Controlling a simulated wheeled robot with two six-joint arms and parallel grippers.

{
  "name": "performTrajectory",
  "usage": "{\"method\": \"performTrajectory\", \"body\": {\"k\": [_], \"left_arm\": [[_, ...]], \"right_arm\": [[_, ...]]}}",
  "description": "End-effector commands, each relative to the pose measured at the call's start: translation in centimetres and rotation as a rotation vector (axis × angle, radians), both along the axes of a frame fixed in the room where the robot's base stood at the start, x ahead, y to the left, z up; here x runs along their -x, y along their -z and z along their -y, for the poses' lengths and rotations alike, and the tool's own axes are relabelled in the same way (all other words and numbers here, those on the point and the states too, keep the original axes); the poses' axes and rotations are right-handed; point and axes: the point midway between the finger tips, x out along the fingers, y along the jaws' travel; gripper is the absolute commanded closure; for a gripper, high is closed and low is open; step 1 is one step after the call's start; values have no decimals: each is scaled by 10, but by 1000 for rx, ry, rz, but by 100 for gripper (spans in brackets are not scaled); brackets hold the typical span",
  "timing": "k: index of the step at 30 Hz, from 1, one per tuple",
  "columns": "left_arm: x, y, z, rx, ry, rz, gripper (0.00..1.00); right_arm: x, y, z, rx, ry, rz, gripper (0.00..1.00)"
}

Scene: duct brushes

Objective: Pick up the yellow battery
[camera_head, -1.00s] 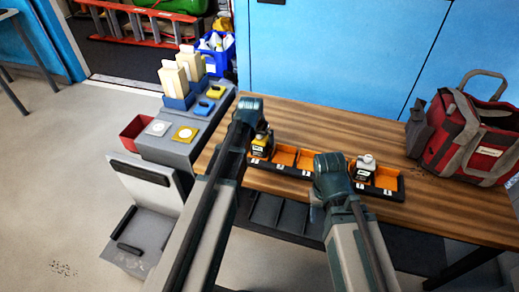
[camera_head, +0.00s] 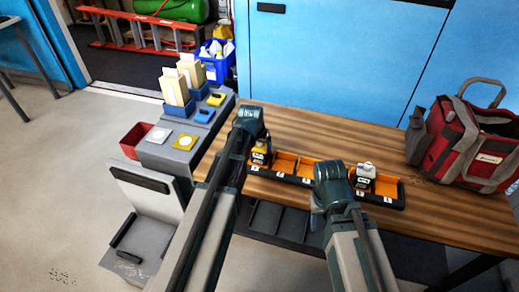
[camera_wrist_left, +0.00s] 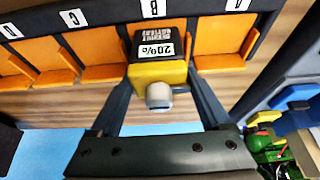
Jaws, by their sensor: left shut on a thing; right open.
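The yellow battery (camera_head: 260,152) stands at the left end of the orange-slotted black rack (camera_head: 326,187) on the wooden table. In the left wrist view it is a black block with a yellow band (camera_wrist_left: 150,72), a grey knob and a "20%" label, by the slot marked B. My left gripper (camera_wrist_left: 160,80) is shut on it, one finger on each side. Whether the battery still touches the rack is unclear. My right gripper (camera_head: 330,170) is open, over the rack left of a white-topped battery (camera_head: 365,172); its fingers are mostly hidden by its arm.
A red and grey tool bag (camera_head: 472,145) stands at the right of the table. A grey station (camera_head: 185,150) with blue holders, yellow and blue pieces and a red bin (camera_head: 136,138) is at the left. Bare tabletop lies behind the rack. Blue cabinets stand beyond.

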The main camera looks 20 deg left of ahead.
Motion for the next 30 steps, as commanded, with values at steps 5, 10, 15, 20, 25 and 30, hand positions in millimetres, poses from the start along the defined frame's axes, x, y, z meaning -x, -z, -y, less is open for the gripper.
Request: {"method": "performTrajectory", "body": {"k": [5,10,15,20,25,30], "left_arm": [[0,-9,0,0,0,1,100],[0,-26,0,0,0,1,100],[0,-52,0,0,0,1,100],[0,-77,0,0,0,1,100],[0,-96,0,0,0,1,100],[0,-101,0,0,0,1,100]], "right_arm": [[0,-9,0,0,0,0,50],[0,-26,0,0,0,0,50],[0,-52,0,0,0,0,50],[0,-77,0,0,0,0,50],[0,-96,0,0,0,0,50],[0,-101,0,0,1,0,50]]}}
